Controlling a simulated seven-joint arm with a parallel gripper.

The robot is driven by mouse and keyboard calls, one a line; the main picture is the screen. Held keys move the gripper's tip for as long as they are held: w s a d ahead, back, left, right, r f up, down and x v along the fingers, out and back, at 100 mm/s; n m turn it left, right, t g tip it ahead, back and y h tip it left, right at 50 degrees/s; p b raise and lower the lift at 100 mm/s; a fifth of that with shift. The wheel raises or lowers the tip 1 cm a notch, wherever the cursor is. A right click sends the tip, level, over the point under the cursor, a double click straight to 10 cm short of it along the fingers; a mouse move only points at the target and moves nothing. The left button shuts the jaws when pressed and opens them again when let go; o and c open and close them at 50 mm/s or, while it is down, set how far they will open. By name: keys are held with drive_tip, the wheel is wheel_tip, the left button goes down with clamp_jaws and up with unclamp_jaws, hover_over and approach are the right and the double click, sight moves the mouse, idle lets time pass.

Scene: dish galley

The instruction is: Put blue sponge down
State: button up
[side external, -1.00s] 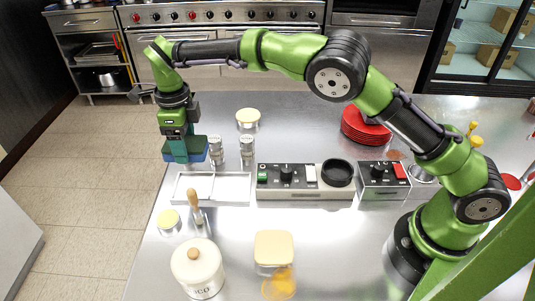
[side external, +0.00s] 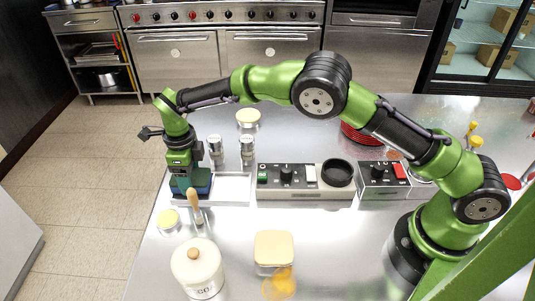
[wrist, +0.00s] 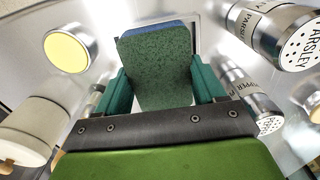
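My gripper (side external: 188,184) points down over the left part of a shallow white-rimmed tray (side external: 236,202). Its teal fingers are shut on the blue sponge (side external: 205,186). In the wrist view the sponge (wrist: 156,72) sits between both fingers (wrist: 162,88), its dark green face towards the camera and a blue edge at the far end. In the side view the sponge is low, at the tray's left compartment. I cannot tell whether it touches the tray floor. The gripper hides part of that compartment.
Two shakers (side external: 215,146) (side external: 246,148) stand just behind the tray. A control panel (side external: 290,178) borders the right.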

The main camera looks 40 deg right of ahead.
drive_tip(key=o, duration=0.4)
wheel_tip(320, 180, up, 12)
drive_tip(key=f, duration=0.1)
drive_tip(key=s+d+r+n+t+y, duration=0.1)
drive_tip(key=s+d+r+n, duration=0.35)
drive_tip(key=d+r, duration=0.25)
drive_tip(key=s+d+r+n+t+y, duration=0.2)
drive_tip(key=s+d+r+n, duration=0.25)
drive_tip(key=d+r, duration=0.3)
drive_tip(key=shift+s+d+f+n+t+h, duration=0.15)
drive_tip(key=shift+s+d+f+n+t, duration=0.75)
drive_tip(key=shift+s+n, duration=1.8)
drive_tip(key=shift+s+d+f+n+t+h, duration=0.2)
drive_tip(key=shift+s+d+n+t, duration=0.3)
drive_tip(key=shift+s+d+n, duration=2.05)
drive_tip(key=shift+s+d+f+n+t+h, duration=0.15)
drive_tip(key=shift+s+f+n+t, duration=0.45)
drive_tip(key=shift+s+n, duration=2.25)
